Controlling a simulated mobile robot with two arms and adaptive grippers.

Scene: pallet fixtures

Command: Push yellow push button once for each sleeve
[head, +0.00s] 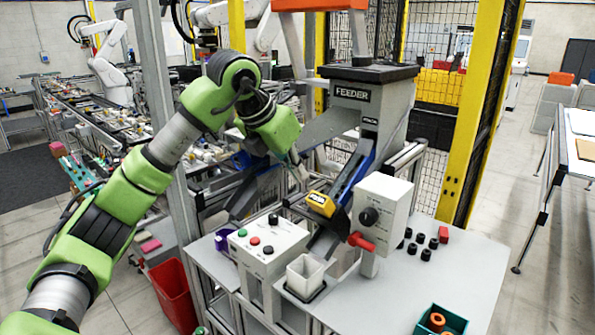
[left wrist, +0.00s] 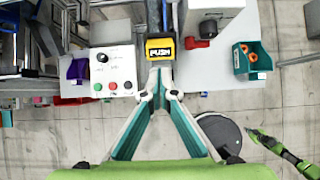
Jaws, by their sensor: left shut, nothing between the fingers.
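The yellow push button (head: 321,203), marked PUSH, sits at the lower end of the feeder chute. It also shows in the left wrist view (left wrist: 160,48), just beyond my fingertips. My left gripper (head: 296,168) is above and a little left of the button in the head view. In the left wrist view its fingers (left wrist: 159,82) come together at the tips, shut and empty; contact with the button cannot be made out. Several small black sleeve-like pieces (head: 412,248) stand on the table to the right. My right arm shows at the lower right in the wrist view, its gripper (left wrist: 252,132) too small to read.
A control box (head: 268,240) with coloured buttons stands left of the button, with a white square cup (head: 305,275) in front. A grey box with a red-handled switch (head: 385,205) stands close on the right. A teal bin (head: 455,322) holds orange rings at the front right.

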